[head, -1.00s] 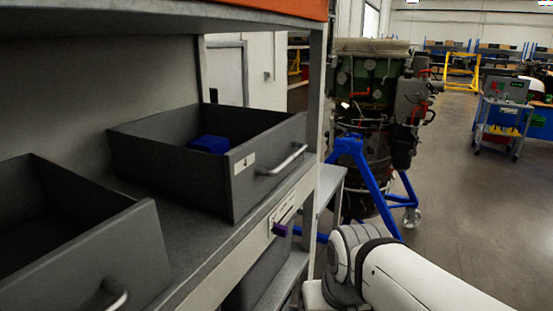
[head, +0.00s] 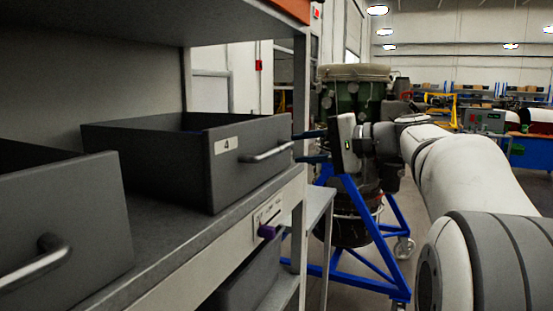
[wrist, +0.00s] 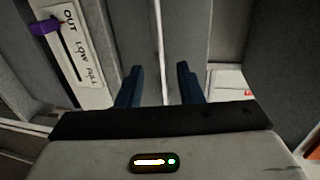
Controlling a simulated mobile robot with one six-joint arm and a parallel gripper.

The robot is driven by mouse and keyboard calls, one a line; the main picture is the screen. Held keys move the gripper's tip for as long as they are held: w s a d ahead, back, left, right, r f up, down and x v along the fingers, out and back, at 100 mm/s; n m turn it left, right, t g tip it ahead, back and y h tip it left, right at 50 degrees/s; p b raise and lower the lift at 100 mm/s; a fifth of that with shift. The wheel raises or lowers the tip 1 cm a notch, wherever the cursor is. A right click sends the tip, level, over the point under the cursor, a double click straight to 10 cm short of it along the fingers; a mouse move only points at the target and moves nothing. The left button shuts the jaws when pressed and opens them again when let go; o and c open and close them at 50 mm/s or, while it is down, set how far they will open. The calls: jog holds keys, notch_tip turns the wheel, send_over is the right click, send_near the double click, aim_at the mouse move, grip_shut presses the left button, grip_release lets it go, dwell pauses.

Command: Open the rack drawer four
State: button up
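Drawer four (head: 225,170) is a grey bin on the rack shelf, with a "4" label and a metal bar handle (head: 268,153) on its front. It sits in its place on the shelf. My gripper (head: 308,147) is open at the right end of this handle, its two dark blue fingers one above the other and pointing left. In the wrist view my gripper (wrist: 160,84) has a thin bright upright bar between its fingers, which looks like the handle (wrist: 160,45). Nothing is gripped; I cannot tell whether the fingers touch the bar.
Another grey drawer (head: 70,225) with a handle stands at the left on the same shelf (head: 160,240). A purple slider on an OUT/LOW/FULL label (wrist: 75,45) is below drawer four. A turbine on a blue stand (head: 365,215) is behind my arm.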

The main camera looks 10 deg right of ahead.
aim_at(281, 151)
jog(key=x, duration=0.6)
jog(key=shift+w+a+f, duration=0.1)
jog(key=shift+w+a, duration=0.1)
jog(key=shift+a, duration=0.1)
grip_shut()
